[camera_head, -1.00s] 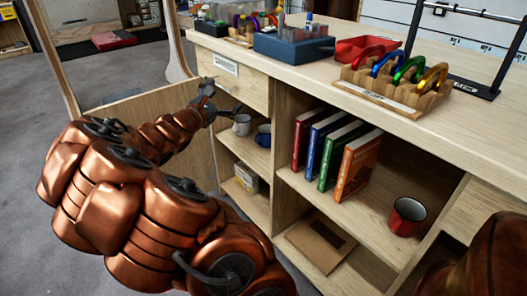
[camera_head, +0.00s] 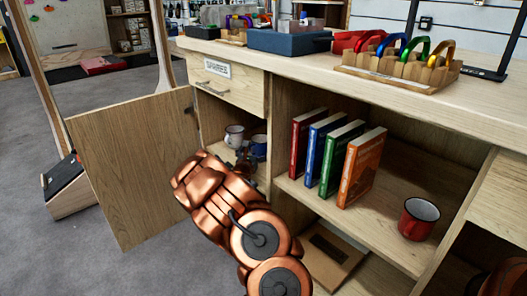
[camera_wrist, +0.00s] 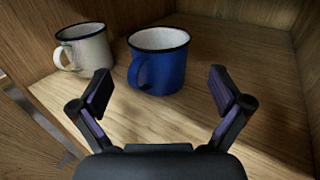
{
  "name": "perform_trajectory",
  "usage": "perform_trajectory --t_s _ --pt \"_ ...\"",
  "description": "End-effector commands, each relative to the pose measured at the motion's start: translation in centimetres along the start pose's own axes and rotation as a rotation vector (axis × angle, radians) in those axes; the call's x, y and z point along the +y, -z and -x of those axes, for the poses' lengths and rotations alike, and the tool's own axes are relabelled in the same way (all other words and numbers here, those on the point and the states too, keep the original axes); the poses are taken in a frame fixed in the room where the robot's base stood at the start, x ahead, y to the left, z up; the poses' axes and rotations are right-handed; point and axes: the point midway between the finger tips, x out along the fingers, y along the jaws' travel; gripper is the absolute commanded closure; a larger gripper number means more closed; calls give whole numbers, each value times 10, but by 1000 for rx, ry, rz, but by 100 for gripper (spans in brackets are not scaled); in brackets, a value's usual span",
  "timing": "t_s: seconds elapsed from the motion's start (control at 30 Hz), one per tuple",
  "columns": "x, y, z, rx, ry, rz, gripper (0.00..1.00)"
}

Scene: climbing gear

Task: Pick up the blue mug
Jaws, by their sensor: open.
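The blue mug (camera_wrist: 166,68) stands upright on the cupboard shelf (camera_wrist: 200,118), with a white inside and a dark rim. Its handle points left and toward me in the wrist view. In the head view the blue mug (camera_head: 259,147) is partly hidden behind my gripper and arm. My gripper (camera_wrist: 160,88) is open and empty, its fingers spread in front of the mug. The mug lies ahead of the fingertips, roughly centred between them, and does not look touched.
A white mug (camera_wrist: 84,47) stands just left of the blue one. The open cupboard door (camera_head: 135,165) is left of my arm. Books (camera_head: 361,165) and a red mug (camera_head: 418,218) occupy the neighbouring shelf. Cupboard walls (camera_wrist: 310,45) bound the right and back.

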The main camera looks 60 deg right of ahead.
Motion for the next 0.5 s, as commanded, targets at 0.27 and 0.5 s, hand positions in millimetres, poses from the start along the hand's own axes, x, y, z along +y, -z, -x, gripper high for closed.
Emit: perform_trajectory --t_s 0.27,0.5 --pt "0 -1 -21 -4 1 -4 0" --pt "-1 3 -47 -6 3 -5 0"
